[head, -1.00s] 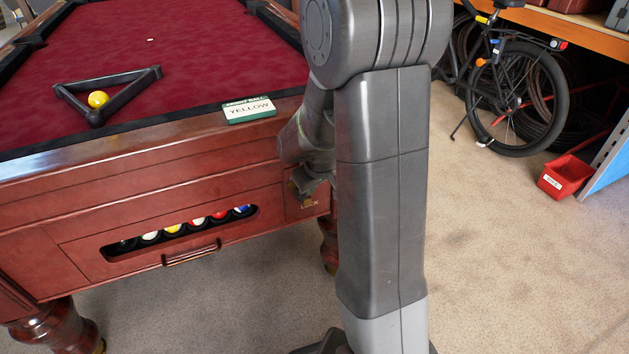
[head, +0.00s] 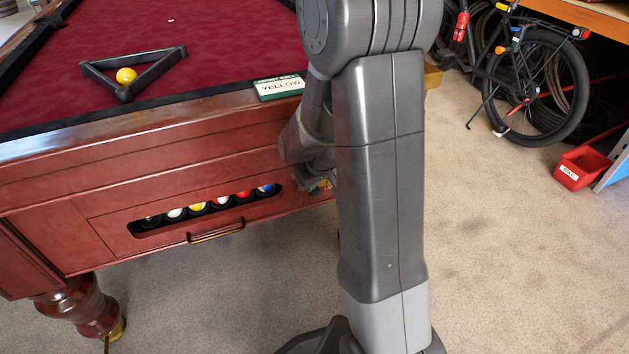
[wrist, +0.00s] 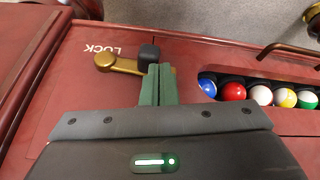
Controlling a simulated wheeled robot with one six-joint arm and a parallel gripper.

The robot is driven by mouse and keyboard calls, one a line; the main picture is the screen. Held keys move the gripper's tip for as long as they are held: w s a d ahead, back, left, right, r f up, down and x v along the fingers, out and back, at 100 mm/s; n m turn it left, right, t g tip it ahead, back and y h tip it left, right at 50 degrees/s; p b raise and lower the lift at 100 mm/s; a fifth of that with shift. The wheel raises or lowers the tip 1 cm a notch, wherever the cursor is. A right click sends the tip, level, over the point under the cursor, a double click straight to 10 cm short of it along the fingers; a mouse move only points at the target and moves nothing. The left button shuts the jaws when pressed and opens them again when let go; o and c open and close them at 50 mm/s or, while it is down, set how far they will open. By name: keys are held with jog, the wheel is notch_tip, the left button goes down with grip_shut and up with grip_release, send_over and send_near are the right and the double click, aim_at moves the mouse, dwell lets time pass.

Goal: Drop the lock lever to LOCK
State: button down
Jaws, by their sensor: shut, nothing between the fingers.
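The brass lock lever (wrist: 122,65) lies roughly across the wrist view, on the red wooden panel of the pool table. A dark knob (wrist: 149,54) shows on it. The printed word LOCK (wrist: 103,49) is upside down in the wrist view, by the lever's rounded left end. My gripper (wrist: 158,68) is shut and empty, its green fingertips at the lever beside the knob. They cover part of the brass, and I cannot tell whether they touch it. In the head view my gripper (head: 320,181) is partly hidden by my arm, and I cannot make out the lever.
The ball slot (head: 205,209) holds several balls, with a brass handle (head: 216,233) below. On the table lie a black triangle (head: 124,91) around a yellow ball (head: 126,75) and a YELLOW sign (head: 280,87). A bicycle (head: 535,80) and red bin (head: 580,167) stand right. Floor between is clear.

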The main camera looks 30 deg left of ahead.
jog(key=shift+s+a+f+b, duration=0.15)
jog(key=shift+s+f+b, duration=0.1)
jog(key=shift+f, duration=0.2)
jog(key=shift+s+a+f+b, duration=0.1)
jog(key=shift+s+f+b, duration=0.1)
jog(key=shift+f, duration=0.2)
jog(key=shift+s+d+f, duration=0.1)
jog(key=shift+s+f, duration=0.15)
jog(key=shift+f, duration=0.1)
jog(key=shift+r, duration=0.1)
jog(key=s+a+r+p, duration=0.3)
jog(key=s+r+p, duration=0.1)
jog(key=s+r, duration=0.4)
jog(key=shift+s+r+p, duration=0.25)
jog(key=shift+r+p, duration=0.05)
jog(key=shift+r, duration=0.05)
dwell(0.4)
